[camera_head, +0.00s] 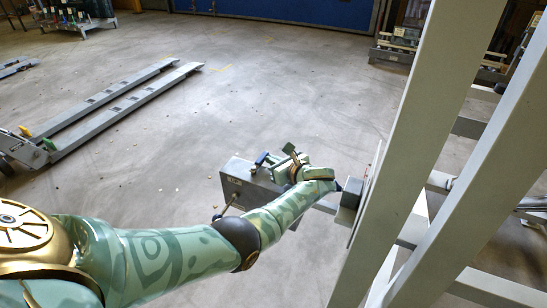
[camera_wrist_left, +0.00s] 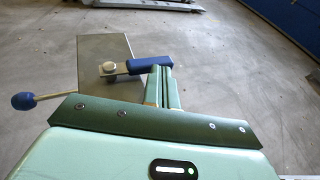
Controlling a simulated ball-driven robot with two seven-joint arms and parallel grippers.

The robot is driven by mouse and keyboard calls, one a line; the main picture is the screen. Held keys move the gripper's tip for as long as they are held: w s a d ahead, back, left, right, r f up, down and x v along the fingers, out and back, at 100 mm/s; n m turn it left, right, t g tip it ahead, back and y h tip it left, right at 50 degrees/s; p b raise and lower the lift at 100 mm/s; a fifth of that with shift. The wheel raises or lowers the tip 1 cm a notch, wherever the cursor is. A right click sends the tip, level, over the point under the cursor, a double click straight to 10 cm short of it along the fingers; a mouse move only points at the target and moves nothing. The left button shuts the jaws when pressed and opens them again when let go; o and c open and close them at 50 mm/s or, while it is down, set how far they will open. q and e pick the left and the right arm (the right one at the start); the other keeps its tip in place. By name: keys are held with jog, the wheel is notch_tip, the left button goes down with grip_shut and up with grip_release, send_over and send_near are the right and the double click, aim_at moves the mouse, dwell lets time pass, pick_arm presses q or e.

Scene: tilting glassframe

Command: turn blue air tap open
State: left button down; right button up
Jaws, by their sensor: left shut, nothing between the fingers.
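The blue air tap (camera_head: 262,158) is a blue-sleeved lever on a grey metal box (camera_head: 234,186). In the left wrist view the blue lever (camera_wrist_left: 150,64) lies crosswise, its metal end on a round pivot on the box (camera_wrist_left: 92,65). My left gripper (camera_head: 274,162) is shut and empty, right beside the tap. In the wrist view its closed fingertips (camera_wrist_left: 162,72) overlap the right end of the blue sleeve; I cannot tell whether they touch it. My right gripper is not in view.
A thin rod with a blue ball knob (camera_wrist_left: 25,101) sticks out from the box. Tall grey frame beams (camera_head: 430,140) stand close on the right of my left arm. A pallet jack (camera_head: 110,108) lies on the floor at left; the concrete floor between is clear.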

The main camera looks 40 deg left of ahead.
pick_arm(q)
jog(key=shift+s+d+r, duration=0.1)
jog(key=shift+s, duration=0.2)
jog(key=shift+d+r+p, duration=0.1)
jog(key=shift+d+p, duration=0.2)
jog(key=shift+d, duration=0.05)
jog(key=p+v, duration=0.1)
jog(key=v, duration=0.5)
jog(key=shift+p, duration=0.4)
jog(key=shift+d, duration=0.3)
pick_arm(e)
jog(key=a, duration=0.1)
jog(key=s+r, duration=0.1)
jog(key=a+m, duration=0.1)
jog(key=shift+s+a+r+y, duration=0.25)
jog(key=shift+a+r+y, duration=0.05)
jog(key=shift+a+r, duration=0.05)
pick_arm(q)
jog(key=shift+s, duration=0.1)
